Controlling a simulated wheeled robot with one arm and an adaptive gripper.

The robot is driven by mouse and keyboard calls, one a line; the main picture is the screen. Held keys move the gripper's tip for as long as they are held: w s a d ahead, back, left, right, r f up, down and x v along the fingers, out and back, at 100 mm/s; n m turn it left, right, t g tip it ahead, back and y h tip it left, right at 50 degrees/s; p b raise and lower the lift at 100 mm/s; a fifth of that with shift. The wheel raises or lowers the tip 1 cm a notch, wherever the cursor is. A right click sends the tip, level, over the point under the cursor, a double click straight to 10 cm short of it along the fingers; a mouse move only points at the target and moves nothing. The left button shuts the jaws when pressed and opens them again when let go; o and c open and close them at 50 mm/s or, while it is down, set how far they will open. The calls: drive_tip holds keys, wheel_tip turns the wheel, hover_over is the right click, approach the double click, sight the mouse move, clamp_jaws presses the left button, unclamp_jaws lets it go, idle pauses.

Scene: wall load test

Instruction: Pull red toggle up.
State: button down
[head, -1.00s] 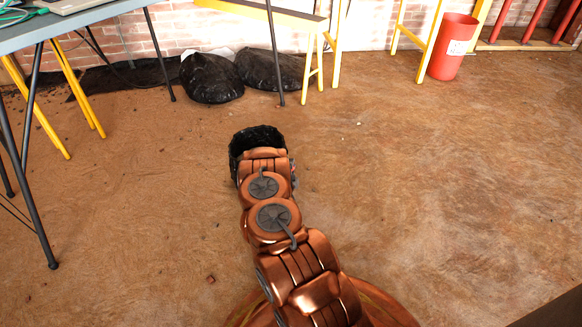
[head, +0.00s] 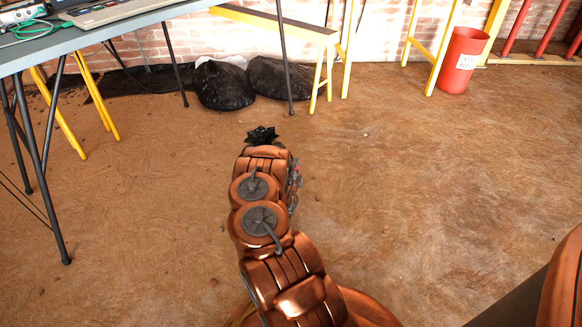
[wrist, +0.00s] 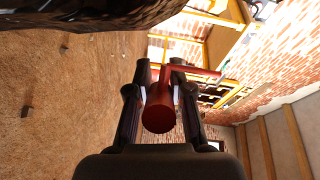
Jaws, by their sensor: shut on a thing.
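In the wrist view, the red toggle (wrist: 158,112) lies between the two dark fingers of my gripper (wrist: 161,78). It shows a round red end towards the camera and a thin red bar reaching to the right past the right finger. My gripper is shut on it. In the head view, my copper arm reaches forward with a dark shape at its far end; the toggle cannot be made out there. What the toggle is fixed to is hidden.
A grey table (head: 110,32) with a laptop stands at the left. Black bags (head: 224,86) lie by the brick wall. A yellow bench (head: 275,22) and a red bin (head: 462,60) stand at the back. A large dark, brownish shape covers the wrist view's top left. Floor around my arm is clear.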

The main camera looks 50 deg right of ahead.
drive_tip(key=shift+d+r, duration=0.1)
drive_tip(key=shift+r, duration=0.1)
drive_tip(key=c, duration=1)
unclamp_jaws()
drive_tip(key=shift+v, duration=6)
drive_tip(key=shift+f, duration=0.1)
